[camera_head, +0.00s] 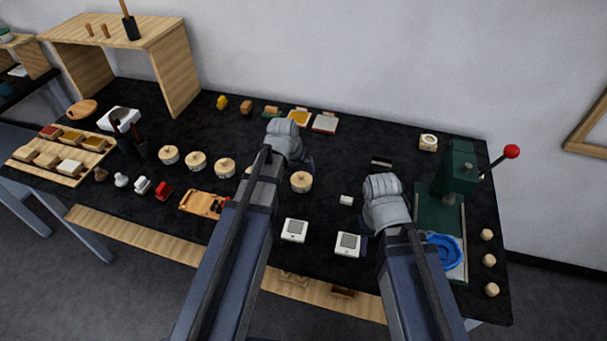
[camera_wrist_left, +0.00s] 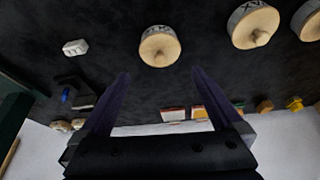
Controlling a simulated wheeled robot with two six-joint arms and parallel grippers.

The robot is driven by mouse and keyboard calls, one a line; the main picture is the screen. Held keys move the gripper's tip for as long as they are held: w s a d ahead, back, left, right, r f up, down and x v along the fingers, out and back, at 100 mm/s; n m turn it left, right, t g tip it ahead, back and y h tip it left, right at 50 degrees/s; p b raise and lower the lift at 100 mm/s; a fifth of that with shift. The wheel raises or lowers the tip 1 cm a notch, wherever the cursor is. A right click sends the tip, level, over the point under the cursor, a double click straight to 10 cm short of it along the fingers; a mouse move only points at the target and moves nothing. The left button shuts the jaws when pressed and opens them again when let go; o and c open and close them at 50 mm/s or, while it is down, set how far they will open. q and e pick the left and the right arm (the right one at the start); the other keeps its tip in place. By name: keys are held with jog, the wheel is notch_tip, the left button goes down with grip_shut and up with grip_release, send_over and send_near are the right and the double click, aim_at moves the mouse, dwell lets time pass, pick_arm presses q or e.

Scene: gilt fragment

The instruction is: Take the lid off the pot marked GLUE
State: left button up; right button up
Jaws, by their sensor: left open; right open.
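Several round pots with pale wooden knobbed lids stand in a row, including the left pot (camera_head: 168,155), a middle pot (camera_head: 224,168) and the rightmost pot (camera_head: 301,181). In the left wrist view the rightmost pot (camera_wrist_left: 160,46) has its lid on; its marking is too small to read. The neighbouring pot (camera_wrist_left: 253,24) seems marked WAX, upside down. I cannot tell which pot is marked GLUE. My left gripper (camera_wrist_left: 160,73) is open and empty, its fingertips apart from the rightmost pot. My right gripper (camera_head: 366,232) is open near the white devices, its fingers mostly hidden.
A green press (camera_head: 458,180) with a red-knobbed lever and a blue dish (camera_head: 442,252) stand at the right. A small white block (camera_head: 346,200) and two white devices (camera_head: 295,230) lie nearby. A wooden shelf (camera_head: 178,70) stands back left. My left arm hides part of the pot row.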

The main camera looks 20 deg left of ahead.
aim_at(300, 176)
pick_arm(q)
jog(key=shift+f+b, duration=0.3)
jog(key=shift+b, duration=0.05)
jog(key=shift+b+x, duration=0.9)
jog(key=shift+x, duration=0.15)
pick_arm(e)
jog(key=shift+f, duration=1.25)
pick_arm(q)
jog(key=b+x, duration=0.4)
jog(key=shift+s+f, duration=0.15)
jog(key=shift+f, duration=0.15)
pick_arm(e)
notch_tip(300, 176, down, 4)
jog(key=shift+f, duration=0.15)
pick_arm(q)
jog(key=shift+w+f+b, duration=0.2)
jog(key=shift+f+b, duration=0.2)
jog(key=shift+b, duration=0.15)
pick_arm(e)
jog(key=shift+f, duration=0.4)
pick_arm(q)
jog(key=shift+r, duration=0.15)
jog(key=shift+c, duration=0.2)
pick_arm(e)
jog(key=shift+s+r, duration=0.1)
pick_arm(q)
jog(key=c, duration=1)
pick_arm(e)
jog(key=shift+r, duration=0.1)
